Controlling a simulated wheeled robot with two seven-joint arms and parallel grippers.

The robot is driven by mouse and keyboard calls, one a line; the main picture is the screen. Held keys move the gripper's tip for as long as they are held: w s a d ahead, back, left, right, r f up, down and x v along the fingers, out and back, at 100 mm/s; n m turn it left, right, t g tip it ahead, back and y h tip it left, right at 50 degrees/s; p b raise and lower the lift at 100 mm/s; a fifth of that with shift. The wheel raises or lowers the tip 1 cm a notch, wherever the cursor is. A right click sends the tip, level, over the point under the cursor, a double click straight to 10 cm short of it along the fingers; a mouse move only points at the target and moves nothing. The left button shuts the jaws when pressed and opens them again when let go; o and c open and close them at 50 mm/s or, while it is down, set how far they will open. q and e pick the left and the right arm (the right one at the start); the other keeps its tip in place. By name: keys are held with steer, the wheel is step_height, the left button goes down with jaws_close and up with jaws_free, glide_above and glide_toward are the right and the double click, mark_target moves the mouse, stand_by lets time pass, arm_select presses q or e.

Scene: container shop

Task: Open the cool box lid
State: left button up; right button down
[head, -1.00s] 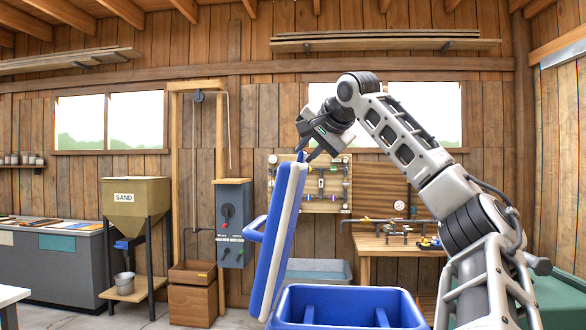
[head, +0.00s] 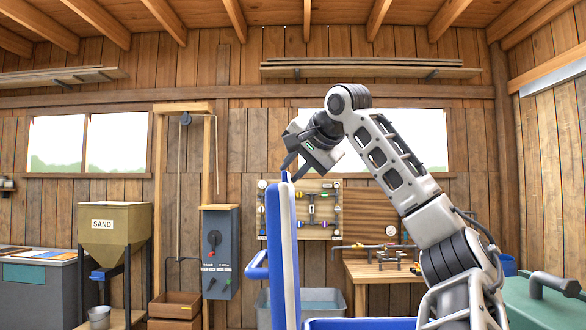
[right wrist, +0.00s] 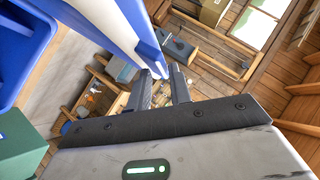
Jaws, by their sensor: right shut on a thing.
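The cool box lid (head: 288,255), blue with a white inner panel, stands nearly upright, edge on. Only the top rim of the blue cool box body (head: 360,323) shows at the bottom of the head view; its blue inside also shows in the right wrist view (right wrist: 22,40). My right gripper (head: 289,171) is at the lid's top edge, shut on the small blue tab there. In the right wrist view the fingers (right wrist: 160,86) meet the tab's end, next to the lid's blue and white edge (right wrist: 110,28). My left gripper is not in view.
A grey tub (head: 335,303) stands behind the box. A workbench with pipe fittings (head: 400,270) is behind at right, and a green case (head: 545,300) is at far right. A control box (head: 220,250) and sand hopper (head: 113,235) stand left.

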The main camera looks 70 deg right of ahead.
steer(key=c, duration=1.5)
jaws_free()
steer(key=shift+w+a+f, duration=0.1)
steer(key=shift+f, duration=0.15)
steer(key=shift+r, duration=0.1)
steer(key=v, duration=1.6)
steer(key=shift+b, duration=0.4)
